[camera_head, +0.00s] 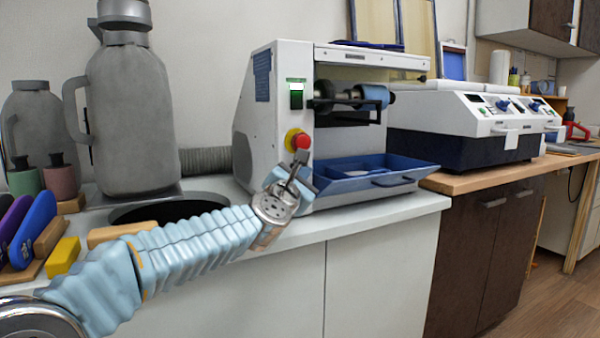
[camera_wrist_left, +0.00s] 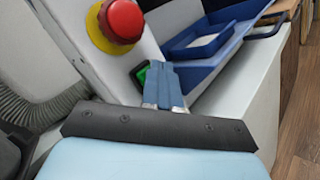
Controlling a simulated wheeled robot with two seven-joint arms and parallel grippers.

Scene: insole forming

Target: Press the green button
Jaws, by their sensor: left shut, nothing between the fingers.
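The green button (camera_wrist_left: 141,76) shows in the left wrist view on the white machine's front, below the red stop button (camera_wrist_left: 122,20), which has a yellow surround. My left gripper (camera_wrist_left: 158,68) is shut and empty, with its tips in front of the green button and covering its right part. Whether they touch is unclear. In the head view my left gripper (camera_head: 300,158) is just below the red button (camera_head: 300,141) and hides the lower green button. A separate switch with green on it (camera_head: 296,97) sits higher on that panel. My right gripper is out of view.
The white machine (camera_head: 262,130) stands on a white counter. Its blue tray (camera_head: 385,182) juts out right of my left gripper. A large grey jug (camera_head: 130,115) and coloured blocks stand at the left. Another machine (camera_head: 460,125) stands on the wooden counter at right.

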